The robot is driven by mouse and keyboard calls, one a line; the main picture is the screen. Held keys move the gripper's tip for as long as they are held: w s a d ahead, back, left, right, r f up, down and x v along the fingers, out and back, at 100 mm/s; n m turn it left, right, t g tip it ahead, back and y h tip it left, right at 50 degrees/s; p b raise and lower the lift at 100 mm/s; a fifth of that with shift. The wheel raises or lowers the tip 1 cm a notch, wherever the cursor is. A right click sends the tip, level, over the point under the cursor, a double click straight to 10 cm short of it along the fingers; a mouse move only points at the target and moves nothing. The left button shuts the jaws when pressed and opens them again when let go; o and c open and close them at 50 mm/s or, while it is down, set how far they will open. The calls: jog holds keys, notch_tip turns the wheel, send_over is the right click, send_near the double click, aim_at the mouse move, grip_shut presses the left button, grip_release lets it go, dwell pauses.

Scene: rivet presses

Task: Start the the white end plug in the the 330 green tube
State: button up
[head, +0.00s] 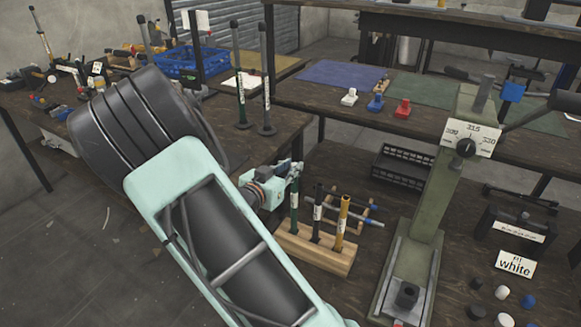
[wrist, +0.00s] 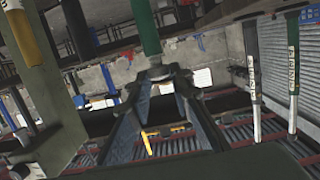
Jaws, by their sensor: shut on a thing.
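The green tube (head: 294,207) stands upright at the left end of a wooden rack (head: 310,250), with a label too small to read. My gripper (head: 293,170) is at the tube's top end. In the wrist view, the green tube (wrist: 144,25) comes in from the top edge, and its end lies at the tips of my gripper (wrist: 160,76). The fingertips are closed together on a small pale piece, the white end plug (wrist: 158,72), right at the tube's end. The fingers hide most of it, so I cannot tell whether it sits inside the tube.
A black tube (head: 317,214) and a yellow tube (head: 342,222) stand in the same rack. A green press (head: 425,205) with a dial stands close on the right.

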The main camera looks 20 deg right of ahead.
jog(key=shift+f, duration=0.2)
jog(key=o, duration=0.8)
jog(key=v, duration=1.2)
jog(key=shift+f, duration=0.1)
